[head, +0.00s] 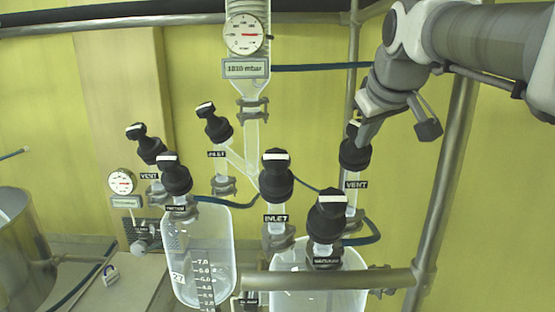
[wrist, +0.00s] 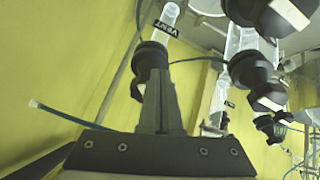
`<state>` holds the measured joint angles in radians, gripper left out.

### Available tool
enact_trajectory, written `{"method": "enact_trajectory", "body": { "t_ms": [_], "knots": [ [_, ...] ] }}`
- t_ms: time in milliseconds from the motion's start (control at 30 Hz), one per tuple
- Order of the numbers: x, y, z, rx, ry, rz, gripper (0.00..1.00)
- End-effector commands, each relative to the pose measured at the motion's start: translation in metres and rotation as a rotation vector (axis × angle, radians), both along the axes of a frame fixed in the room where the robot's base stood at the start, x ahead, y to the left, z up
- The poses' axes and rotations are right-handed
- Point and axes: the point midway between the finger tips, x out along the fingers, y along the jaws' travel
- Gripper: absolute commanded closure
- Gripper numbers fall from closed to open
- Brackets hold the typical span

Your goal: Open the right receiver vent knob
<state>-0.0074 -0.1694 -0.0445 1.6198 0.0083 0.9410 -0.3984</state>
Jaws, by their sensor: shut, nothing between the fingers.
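The right receiver vent knob (head: 355,154) is a black knob above a VENT label (head: 356,184), at the right of the glassware in the head view. Its top is partly hidden by my gripper. My gripper (head: 364,136) is shut and empty, its fingertips at the upper side of this knob. In the wrist view, the closed fingers (wrist: 160,88) point at the black vent knob (wrist: 150,60) and cover its lower part. The VENT label (wrist: 165,28) shows beyond it. I cannot tell whether the fingertips touch the knob.
Black inlet (head: 277,175) and vacuum (head: 327,215) knobs stand left of and in front of the vent. A metal post (head: 450,170) rises close on the right, and a horizontal rail (head: 330,279) crosses in front. A gauge (head: 243,34) hangs above.

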Motion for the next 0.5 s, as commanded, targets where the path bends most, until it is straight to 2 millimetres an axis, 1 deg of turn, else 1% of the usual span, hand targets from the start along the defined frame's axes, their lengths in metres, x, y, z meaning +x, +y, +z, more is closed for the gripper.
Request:
{"method": "enact_trajectory", "body": {
  "t_ms": [500],
  "knots": [
    [0.0038, -0.0003, 0.0026, 0.0, 0.001, 0.0, 1.0]
  ]
}}
